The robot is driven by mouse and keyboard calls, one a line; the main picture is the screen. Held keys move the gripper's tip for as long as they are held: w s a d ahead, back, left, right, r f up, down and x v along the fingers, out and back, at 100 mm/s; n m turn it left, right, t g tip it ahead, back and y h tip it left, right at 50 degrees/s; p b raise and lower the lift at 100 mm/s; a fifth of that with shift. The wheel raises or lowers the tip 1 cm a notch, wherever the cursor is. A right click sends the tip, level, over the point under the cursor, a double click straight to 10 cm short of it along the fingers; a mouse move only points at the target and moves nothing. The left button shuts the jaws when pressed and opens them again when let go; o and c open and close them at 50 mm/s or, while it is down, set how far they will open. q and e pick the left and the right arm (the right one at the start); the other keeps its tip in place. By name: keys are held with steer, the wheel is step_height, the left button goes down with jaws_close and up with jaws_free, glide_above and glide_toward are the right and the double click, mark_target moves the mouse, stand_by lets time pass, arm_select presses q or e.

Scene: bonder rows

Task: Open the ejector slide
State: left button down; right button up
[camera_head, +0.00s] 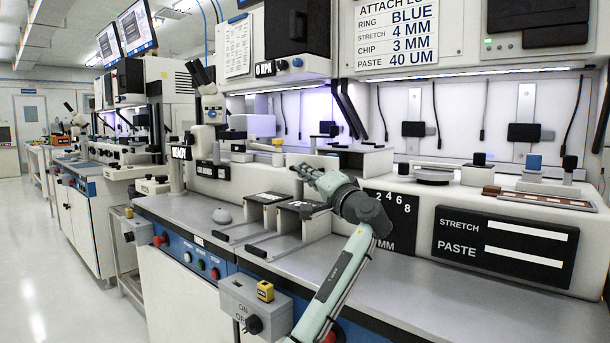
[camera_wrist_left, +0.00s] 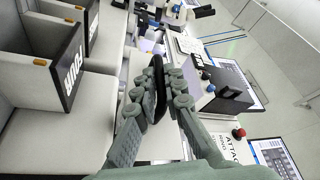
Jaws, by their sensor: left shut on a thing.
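My left gripper (camera_head: 305,173) reaches over the bench beside the black scale panel marked 2 4 6 8 MM (camera_head: 396,222). In the left wrist view its fingers (camera_wrist_left: 159,92) are closed on a dark, rounded handle (camera_wrist_left: 157,78). The gripper hides this handle in the head view, and I cannot tell how far the slide behind it stands out. My right gripper is not in view.
Pale trays with dark labelled fronts (camera_wrist_left: 72,65) lie left in the wrist view. A grey control box with a yellow block (camera_head: 265,291) is at the bench front. Dark knobs (camera_head: 479,159) and a STRETCH/PASTE panel (camera_head: 505,248) are at right. The bench right of my arm is clear.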

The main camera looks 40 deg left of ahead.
arm_select(q)
steer(key=c, duration=1.6)
jaws_free()
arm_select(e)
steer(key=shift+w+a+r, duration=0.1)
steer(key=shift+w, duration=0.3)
arm_select(q)
steer(key=shift+d, duration=0.2)
steer(key=v, duration=1.1)
steer(key=shift+d, duration=0.3)
steer(key=shift+s+f, duration=0.1)
